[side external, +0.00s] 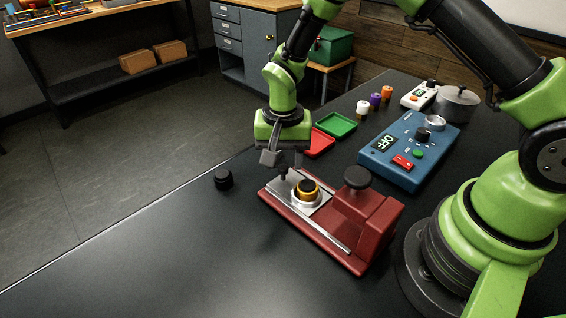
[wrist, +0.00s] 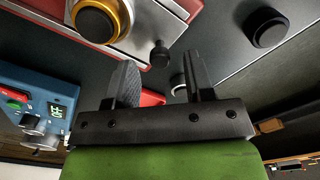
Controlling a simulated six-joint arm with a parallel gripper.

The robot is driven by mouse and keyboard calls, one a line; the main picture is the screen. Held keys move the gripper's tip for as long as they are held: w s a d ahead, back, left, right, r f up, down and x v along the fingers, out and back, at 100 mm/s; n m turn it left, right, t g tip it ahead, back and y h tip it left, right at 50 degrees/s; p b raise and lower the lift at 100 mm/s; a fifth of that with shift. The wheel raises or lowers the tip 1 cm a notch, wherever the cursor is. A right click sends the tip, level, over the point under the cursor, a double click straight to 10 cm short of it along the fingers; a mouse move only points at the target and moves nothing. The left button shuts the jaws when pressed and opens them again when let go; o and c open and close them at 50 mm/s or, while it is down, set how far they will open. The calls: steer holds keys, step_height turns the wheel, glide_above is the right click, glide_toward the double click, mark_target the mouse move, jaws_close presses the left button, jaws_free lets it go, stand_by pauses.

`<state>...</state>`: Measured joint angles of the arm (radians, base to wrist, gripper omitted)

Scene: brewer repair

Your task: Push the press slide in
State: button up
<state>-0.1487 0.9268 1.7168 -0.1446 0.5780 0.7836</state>
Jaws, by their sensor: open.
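The red press (side external: 368,225) stands on the dark table with a black round press knob (side external: 357,177) on top. Its silver slide (side external: 316,204) sits out at the press's left end, clear of the press head. On the slide is a gold-ringed part with a black top (side external: 307,188); it also shows in the wrist view (wrist: 97,22). A small black slide knob (wrist: 159,55) stands at the slide's outer end. My gripper (side external: 283,160) is open and empty, close to that knob. In the wrist view the knob appears between the fingertips (wrist: 160,70); contact cannot be told.
A loose black cylinder (side external: 223,179) stands left of the press. Behind are a red tray (side external: 320,143), a green tray (side external: 337,125) and a blue control box (side external: 400,157) reading OFF. The table's front left is clear.

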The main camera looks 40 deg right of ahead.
mark_target(301, 182)
steer(key=shift+f, duration=0.9)
jaws_close()
steer(key=shift+s, duration=2.4)
jaws_free()
step_height(301, 182, up, 10)
